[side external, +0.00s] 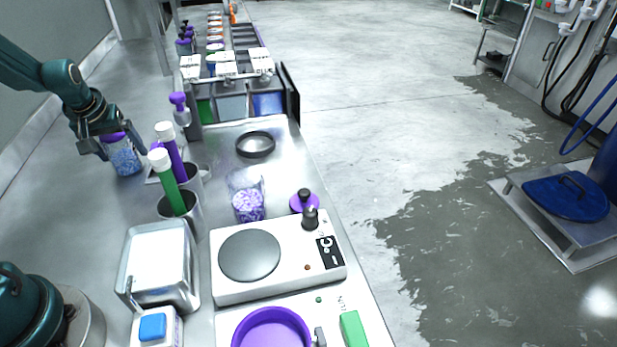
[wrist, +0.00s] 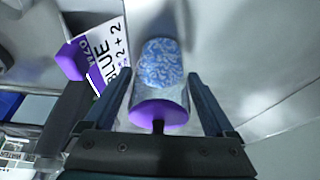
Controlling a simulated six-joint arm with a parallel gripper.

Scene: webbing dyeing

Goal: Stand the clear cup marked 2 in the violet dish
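A clear jar with blue contents and a violet lid (side external: 125,160) is at the counter's left, and in the wrist view (wrist: 160,65) it lies between my fingers. My gripper (side external: 118,146) is open around it, with small gaps beside the jar in the wrist view. A clear cup with violet bits (side external: 248,203) stands mid-counter, away from my gripper. I cannot read a 2 on either vessel. The violet dish (side external: 270,330) sits at the bottom of the side view, partly cut off by the frame.
A white hotplate (side external: 279,277) lies between the clear cup and the dish. A steel tray (side external: 160,265) is left of the hotplate. A BLUE card (wrist: 108,50) is beside the jar.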

